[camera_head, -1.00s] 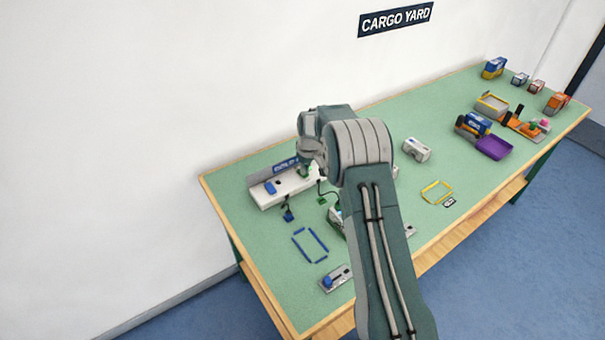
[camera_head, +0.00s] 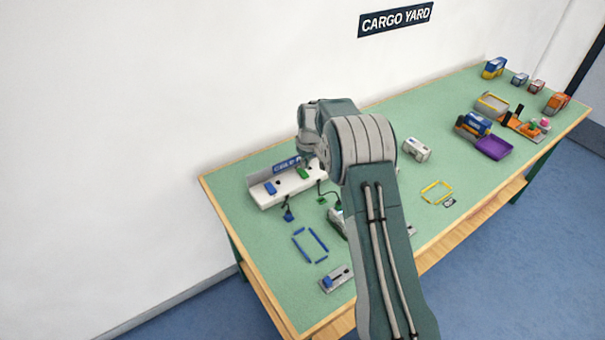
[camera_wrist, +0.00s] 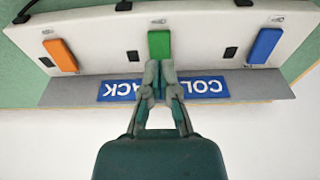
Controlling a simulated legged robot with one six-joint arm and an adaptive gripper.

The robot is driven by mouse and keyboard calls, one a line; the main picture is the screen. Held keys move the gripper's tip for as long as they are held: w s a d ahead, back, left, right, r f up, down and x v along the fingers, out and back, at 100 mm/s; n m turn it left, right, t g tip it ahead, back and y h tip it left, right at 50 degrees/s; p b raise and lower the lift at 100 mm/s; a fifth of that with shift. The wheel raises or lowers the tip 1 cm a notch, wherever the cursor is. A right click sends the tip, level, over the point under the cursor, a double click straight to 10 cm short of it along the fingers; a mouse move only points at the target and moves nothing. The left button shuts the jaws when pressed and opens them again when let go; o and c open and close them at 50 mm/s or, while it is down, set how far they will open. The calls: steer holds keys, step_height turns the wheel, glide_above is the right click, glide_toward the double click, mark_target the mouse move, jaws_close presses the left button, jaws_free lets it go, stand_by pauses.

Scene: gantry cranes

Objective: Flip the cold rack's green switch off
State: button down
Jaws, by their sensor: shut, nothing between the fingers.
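The cold rack (camera_head: 266,197) is a white panel with a grey back edge and a blue sign, at the table's far left against the wall. In the wrist view its white face (camera_wrist: 100,38) carries an orange switch (camera_wrist: 61,55), a green switch (camera_wrist: 159,44) in the middle and a blue switch (camera_wrist: 264,46). The green switch also shows in the head view (camera_head: 303,173). My gripper (camera_wrist: 160,66) is shut and empty, its fingertips at the green switch's lower edge in the wrist view. I cannot tell if they touch. The fingers cover the sign's middle.
Dark cables with a blue plug (camera_head: 288,215) and a green plug (camera_head: 321,201) lie before the rack. A blue outline (camera_head: 310,246) and a blue-knobbed plate (camera_head: 336,279) lie nearer the front. A purple tray (camera_head: 493,147) stands far right.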

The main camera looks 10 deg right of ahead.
steer(key=shift+r, duration=2)
step_height(320, 180, up, 12)
steer(key=t, duration=0.1)
glide_above(305, 175)
steer(key=s, duration=0.7)
steer(key=s+r+m+t, duration=0.1)
steer(key=s+r+m, duration=0.1)
steer(key=s+r, duration=0.85)
steer(key=s+f+m+t, duration=0.1)
steer(key=s+m+t, duration=0.1)
steer(key=s, duration=2.3)
steer(key=shift+s+h, duration=0.3)
steer(key=shift+h, duration=0.1)
